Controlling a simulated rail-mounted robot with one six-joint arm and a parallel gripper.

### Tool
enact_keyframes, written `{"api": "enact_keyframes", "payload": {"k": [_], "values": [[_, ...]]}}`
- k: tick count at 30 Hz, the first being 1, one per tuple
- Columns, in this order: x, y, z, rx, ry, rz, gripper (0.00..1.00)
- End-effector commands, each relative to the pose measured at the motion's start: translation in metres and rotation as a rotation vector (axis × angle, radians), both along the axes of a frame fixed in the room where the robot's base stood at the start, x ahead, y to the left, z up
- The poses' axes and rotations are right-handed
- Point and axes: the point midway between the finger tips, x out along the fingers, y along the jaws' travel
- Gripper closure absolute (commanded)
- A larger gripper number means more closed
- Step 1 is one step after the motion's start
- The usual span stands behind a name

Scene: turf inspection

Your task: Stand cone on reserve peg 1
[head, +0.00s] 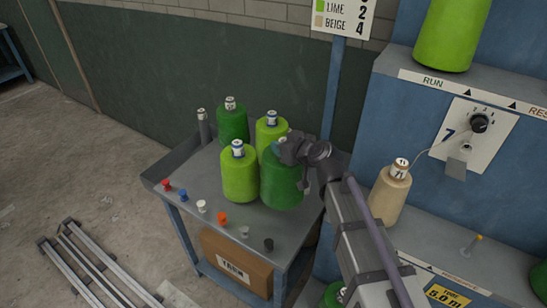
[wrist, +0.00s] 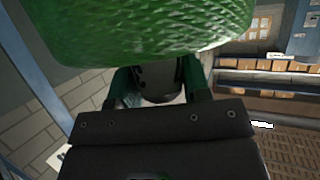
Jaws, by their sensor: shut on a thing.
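My gripper (head: 291,150) is shut on a dark green cone (head: 283,182) at its top end, over the right part of the grey cart. I cannot tell whether its base touches the cart top. In the wrist view the green cone (wrist: 155,25) fills the top, with my gripper (wrist: 158,82) closed around its narrow end.
Two lime cones (head: 239,175) and another dark green cone (head: 232,122) stand on the cart (head: 190,178), close to the held one. Small coloured pieces line its front edge. A beige cone (head: 391,192) stands on the machine, between the cart and the bare peg. A dark green cone (head: 540,280) shows at the right edge.

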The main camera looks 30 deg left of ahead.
Motion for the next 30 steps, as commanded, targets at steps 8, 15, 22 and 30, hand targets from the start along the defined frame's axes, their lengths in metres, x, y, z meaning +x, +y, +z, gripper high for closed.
{"api": "enact_keyframes", "payload": {"k": [8, 15, 22, 30], "values": [[0.000, 0.000, -0.041, 0.001, 0.000, -0.001, 1.00], [0.000, 0.000, -0.069, 0.001, 0.000, -0.001, 1.00], [0.000, 0.000, -0.077, 0.001, 0.000, -0.001, 1.00], [0.000, 0.000, -0.079, 0.000, 0.000, 0.000, 0.52]]}}
